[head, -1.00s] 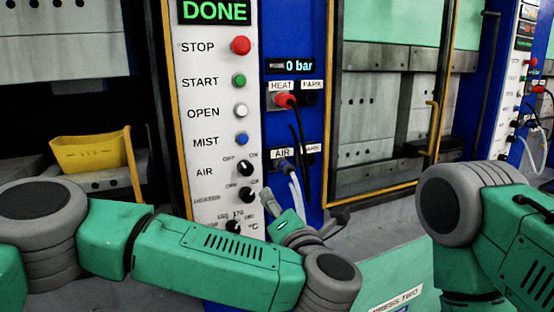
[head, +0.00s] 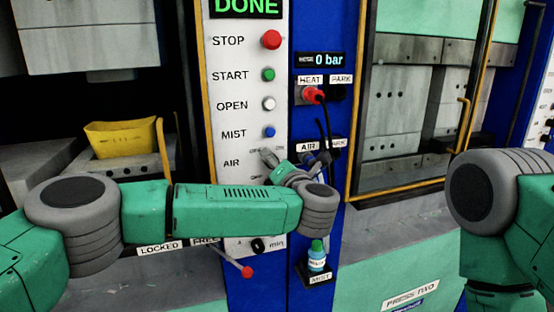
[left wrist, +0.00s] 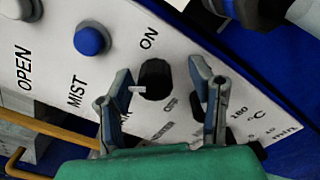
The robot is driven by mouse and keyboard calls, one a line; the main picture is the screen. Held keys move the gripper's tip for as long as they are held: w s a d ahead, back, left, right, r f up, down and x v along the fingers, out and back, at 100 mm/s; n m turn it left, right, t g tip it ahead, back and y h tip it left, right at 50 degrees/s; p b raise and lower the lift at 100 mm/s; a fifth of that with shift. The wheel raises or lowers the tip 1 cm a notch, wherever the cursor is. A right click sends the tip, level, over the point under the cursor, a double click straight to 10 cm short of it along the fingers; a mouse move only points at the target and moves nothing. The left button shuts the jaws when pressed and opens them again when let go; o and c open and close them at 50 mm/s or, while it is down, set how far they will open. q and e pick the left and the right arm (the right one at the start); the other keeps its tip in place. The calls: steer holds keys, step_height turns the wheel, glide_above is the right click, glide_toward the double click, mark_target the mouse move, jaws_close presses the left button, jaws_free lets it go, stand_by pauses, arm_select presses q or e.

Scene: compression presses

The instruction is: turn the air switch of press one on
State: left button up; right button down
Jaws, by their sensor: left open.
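The control panel (head: 235,100) of a press stands ahead with a green DONE display. Its AIR label (head: 231,162) shows, but the air knob beside it is hidden by my left gripper (head: 270,158). In the left wrist view the black air knob (left wrist: 156,82) appears between the open fingers of my left gripper (left wrist: 160,75). The knob's white mark points left in that view, not at the ON label (left wrist: 149,38). I cannot tell whether the fingers touch the knob. My right arm is at the right edge; its gripper is out of view.
The stop button (head: 271,40), start button (head: 268,75), open button (head: 268,104) and mist button (head: 268,132) sit above. A red plug (head: 312,95) with a cable is right of them. A small bottle (head: 317,258) stands below my arm. A yellow bin (head: 120,140) is left.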

arm_select(q)
steer(key=shift+w+a, duration=0.25)
steer(key=shift+a, duration=0.4)
jaws_close()
steer(key=shift+d, duration=0.35)
arm_select(e)
steer(key=shift+a+r, duration=0.15)
steer(key=shift+a, duration=0.15)
